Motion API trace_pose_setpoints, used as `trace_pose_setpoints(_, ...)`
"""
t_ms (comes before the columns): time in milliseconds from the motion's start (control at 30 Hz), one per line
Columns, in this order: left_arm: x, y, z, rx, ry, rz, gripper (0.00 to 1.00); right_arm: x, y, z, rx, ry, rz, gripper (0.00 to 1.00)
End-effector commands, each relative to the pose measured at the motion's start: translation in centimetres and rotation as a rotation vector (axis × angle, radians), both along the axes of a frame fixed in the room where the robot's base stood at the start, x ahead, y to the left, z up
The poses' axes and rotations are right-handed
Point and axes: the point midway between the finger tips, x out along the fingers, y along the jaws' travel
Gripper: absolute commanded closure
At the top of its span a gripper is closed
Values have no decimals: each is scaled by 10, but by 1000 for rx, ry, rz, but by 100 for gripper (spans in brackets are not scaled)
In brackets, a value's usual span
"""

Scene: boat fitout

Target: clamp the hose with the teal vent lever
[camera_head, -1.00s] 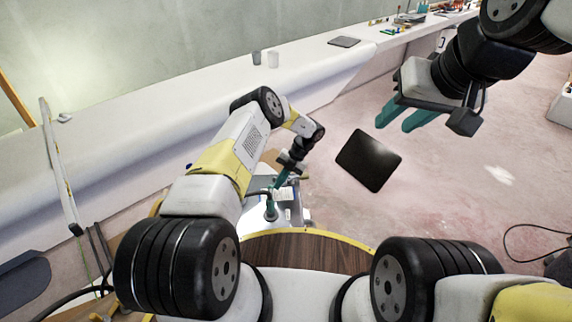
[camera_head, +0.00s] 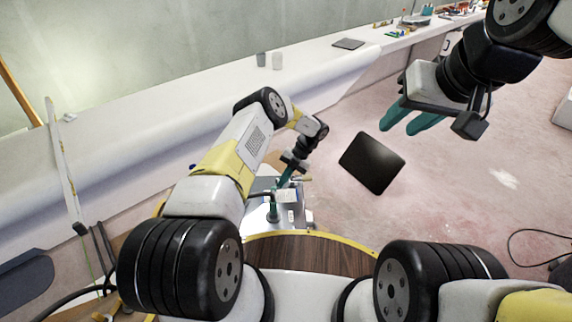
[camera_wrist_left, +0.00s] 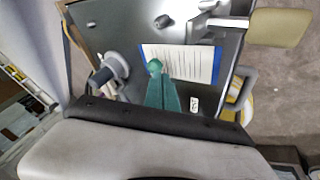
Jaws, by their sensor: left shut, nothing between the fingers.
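My left gripper (camera_head: 282,184) points down over a grey metal panel, its teal fingers shut and empty. In the left wrist view, its fingers (camera_wrist_left: 161,94) reach toward a round teal knob (camera_wrist_left: 155,66), which looks like the end of the teal vent lever. I cannot tell whether they touch. In the head view, a teal upright part (camera_head: 272,210) with a dark curved piece beside it stands below the gripper. A grey curved piece (camera_wrist_left: 118,64), possibly the hose, lies left of the knob.
The panel (camera_wrist_left: 222,60) carries a blue-edged printed sheet (camera_wrist_left: 190,62) and a small white label (camera_wrist_left: 194,105). A long white ledge (camera_head: 200,115) runs along the wall. A dark square plate (camera_head: 371,163) shows right of my left gripper.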

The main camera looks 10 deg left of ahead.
Motion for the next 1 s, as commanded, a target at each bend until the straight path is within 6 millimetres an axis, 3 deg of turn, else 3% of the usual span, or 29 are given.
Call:
trace_pose_setpoints(200,13,-18,32,-2,-1,-1,100,0,0,0,0,0,0,64)
trace_pose_setpoints(400,20,-28,51,0,0,0,100,0,0,0,0,0,0,64)
trace_pose_setpoints(1000,28,-27,61,3,-22,-17,100,0,0,0,0,0,0,64)
